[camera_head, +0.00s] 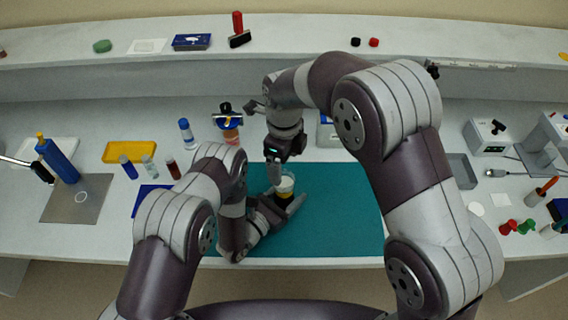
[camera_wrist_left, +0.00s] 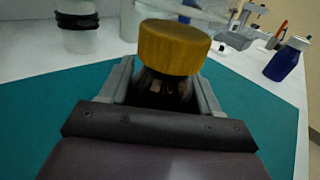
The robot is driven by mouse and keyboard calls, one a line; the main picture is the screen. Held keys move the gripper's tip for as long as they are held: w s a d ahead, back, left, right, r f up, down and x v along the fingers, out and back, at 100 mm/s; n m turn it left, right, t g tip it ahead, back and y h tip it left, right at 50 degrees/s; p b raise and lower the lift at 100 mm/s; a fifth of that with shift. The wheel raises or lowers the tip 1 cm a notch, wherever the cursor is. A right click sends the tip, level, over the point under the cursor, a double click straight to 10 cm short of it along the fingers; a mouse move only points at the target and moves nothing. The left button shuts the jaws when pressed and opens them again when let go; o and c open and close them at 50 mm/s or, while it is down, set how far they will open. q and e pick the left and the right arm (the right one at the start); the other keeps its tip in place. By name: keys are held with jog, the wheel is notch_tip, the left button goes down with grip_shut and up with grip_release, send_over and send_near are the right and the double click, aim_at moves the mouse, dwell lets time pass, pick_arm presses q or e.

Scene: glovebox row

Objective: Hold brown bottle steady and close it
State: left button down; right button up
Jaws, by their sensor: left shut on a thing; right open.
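The brown bottle (camera_wrist_left: 160,90) stands between the fingers of my left gripper (camera_wrist_left: 160,88), which is shut on it low over the teal mat (camera_head: 345,215). A yellow-brown cap (camera_wrist_left: 173,48) sits over the bottle's top in the left wrist view; I cannot tell how tightly it sits.
A yellow tray (camera_head: 130,151) and several small vials are behind my left arm. The mat's right part is clear. A raised shelf runs along the back.

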aim_at(284, 178)
pick_arm(q)
jog(key=shift+c, duration=0.8)
grip_release()
jog(key=b+v, duration=0.2)
jog(key=v, duration=0.9)
jog(key=shift+s+a+f+b, duration=0.1)
jog(key=shift+s+a+b, duration=0.05)
jog(key=shift+a+b, duration=0.25)
pick_arm(e)
notch_tip(284, 178, down, 3)
jog(key=shift+r, duration=0.1)
pick_arm(q)
jog(key=shift+s+a, duration=0.2)
jog(key=shift+s, duration=0.2)
